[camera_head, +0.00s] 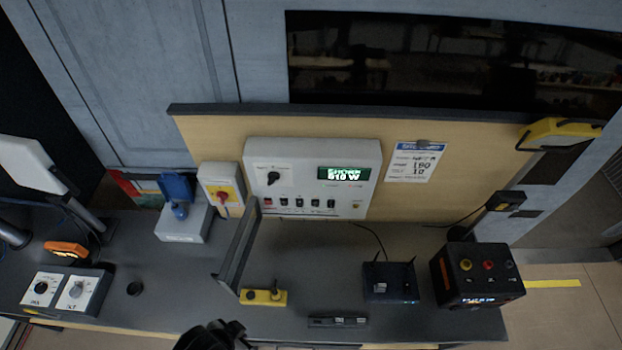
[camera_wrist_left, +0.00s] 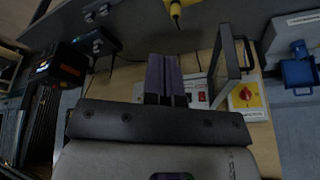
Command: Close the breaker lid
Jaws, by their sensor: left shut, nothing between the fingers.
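The breaker lid (camera_head: 238,247) is a dark-framed flap that stands open. It sticks out toward me from the lower left edge of the white breaker panel (camera_head: 353,158), and the row of switches is uncovered. In the left wrist view the lid (camera_wrist_left: 218,72) shows as a dark frame to the right of the fingers, with part of the panel (camera_wrist_left: 193,84) behind. My left gripper (camera_head: 232,328) is at the bottom of the head view, on the near side of the lid. Its fingers (camera_wrist_left: 166,78) are shut and empty, apart from the lid. My right gripper is not in view.
A yellow rotary switch (camera_head: 211,185) and a blue socket box (camera_head: 181,228) stand left of the panel. A yellow block (camera_head: 262,297) lies near the lid's outer end. A router (camera_head: 390,289) and a black box (camera_head: 476,286) are at right.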

